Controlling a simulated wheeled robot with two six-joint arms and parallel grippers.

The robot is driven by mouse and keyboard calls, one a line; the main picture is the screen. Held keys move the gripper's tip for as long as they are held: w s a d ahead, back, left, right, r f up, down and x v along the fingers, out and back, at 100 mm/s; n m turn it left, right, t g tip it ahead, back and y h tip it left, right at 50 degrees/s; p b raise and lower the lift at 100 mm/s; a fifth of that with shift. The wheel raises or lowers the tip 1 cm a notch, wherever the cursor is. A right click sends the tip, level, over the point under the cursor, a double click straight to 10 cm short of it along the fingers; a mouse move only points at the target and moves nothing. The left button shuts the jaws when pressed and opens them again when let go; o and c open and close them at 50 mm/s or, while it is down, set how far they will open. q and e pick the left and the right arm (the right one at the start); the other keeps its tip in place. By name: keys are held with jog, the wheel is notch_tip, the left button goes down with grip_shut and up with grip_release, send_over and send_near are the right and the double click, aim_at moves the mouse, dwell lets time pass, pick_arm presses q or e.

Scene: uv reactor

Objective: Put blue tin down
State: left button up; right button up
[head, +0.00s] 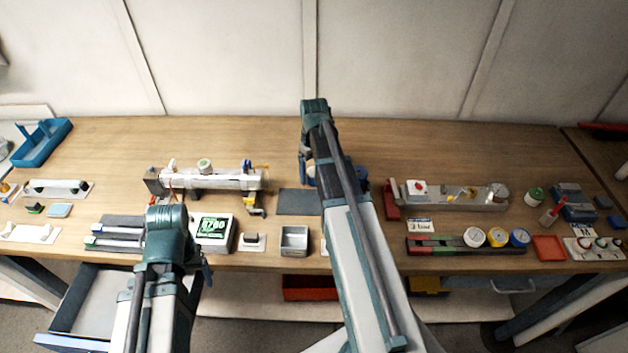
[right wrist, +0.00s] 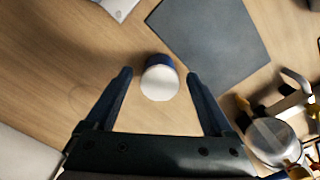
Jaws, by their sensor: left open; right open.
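The blue tin (right wrist: 160,78), with a white lid and a dark blue side, stands on the wooden table in the right wrist view. My right gripper (right wrist: 160,73) is open, with one finger on each side of the tin and a visible gap at both sides. In the head view my right arm hides most of that spot; only bits of blue show beside it. My left gripper (head: 207,269) is open at the front left, mostly hidden behind its own arm.
A dark grey mat (head: 298,202) lies close to the tin. A grey open box (head: 294,240) stands in front of it. A drawer (head: 93,302) is open at front left.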

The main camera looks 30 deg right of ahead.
aim_at(314, 171)
jog(key=shift+c, duration=0.3)
grip_shut()
jog(key=shift+r, duration=0.2)
notch_tip(314, 171, up, 10)
jog(key=p, duration=1)
jog(key=shift+f, duration=0.2)
